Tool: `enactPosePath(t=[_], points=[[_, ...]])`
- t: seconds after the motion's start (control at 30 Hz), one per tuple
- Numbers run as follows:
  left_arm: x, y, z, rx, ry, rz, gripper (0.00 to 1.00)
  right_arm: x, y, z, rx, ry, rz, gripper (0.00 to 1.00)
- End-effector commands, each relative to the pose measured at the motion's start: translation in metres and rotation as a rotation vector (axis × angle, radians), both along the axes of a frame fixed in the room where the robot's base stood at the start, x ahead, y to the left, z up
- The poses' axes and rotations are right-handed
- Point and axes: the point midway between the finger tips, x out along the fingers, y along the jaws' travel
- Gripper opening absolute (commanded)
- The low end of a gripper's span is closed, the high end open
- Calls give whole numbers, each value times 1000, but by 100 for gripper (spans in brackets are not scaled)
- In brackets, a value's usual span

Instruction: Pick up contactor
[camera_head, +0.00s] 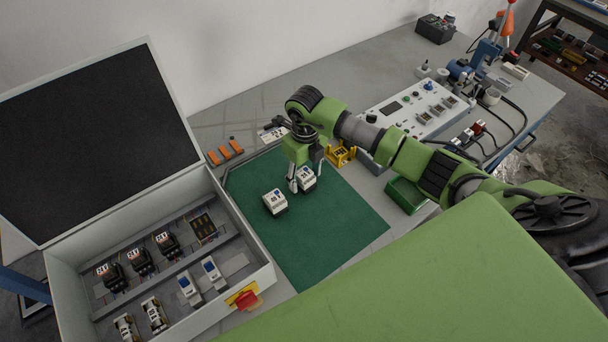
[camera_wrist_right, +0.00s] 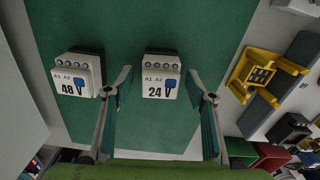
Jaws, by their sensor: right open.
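Two white contactors lie on the green mat (camera_head: 325,240). One contactor (camera_head: 274,201), marked 48 V, also shows at the left of the right wrist view (camera_wrist_right: 76,76). The other contactor (camera_head: 308,177), marked 24 V, shows in the middle of the wrist view (camera_wrist_right: 160,78). My right gripper (camera_head: 301,184) is open, pointing down over the mat at the 24 V contactor. In the wrist view its fingers (camera_wrist_right: 162,86) stand on either side of that contactor, with gaps visible. The left finger is close to the 48 V contactor. My left gripper is not in view.
A yellow holder (camera_head: 341,154), green bin (camera_head: 406,194) and control panel (camera_head: 416,104) stand right of the mat. The mat's front is clear.

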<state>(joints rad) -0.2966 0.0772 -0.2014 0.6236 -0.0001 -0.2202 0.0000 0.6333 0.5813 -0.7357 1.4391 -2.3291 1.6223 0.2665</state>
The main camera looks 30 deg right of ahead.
Motion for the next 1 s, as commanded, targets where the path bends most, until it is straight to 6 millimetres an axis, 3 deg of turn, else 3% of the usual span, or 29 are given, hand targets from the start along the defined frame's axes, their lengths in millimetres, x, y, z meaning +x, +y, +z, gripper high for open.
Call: enactPosePath(t=[0.33,0.5,1.0], points=[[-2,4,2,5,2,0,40,0,0,-10,0,-1,-1,51],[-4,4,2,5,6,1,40,0,0,-10,0,-1,-1,7],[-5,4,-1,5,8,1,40,2,0,1,1,-4,1,5]])
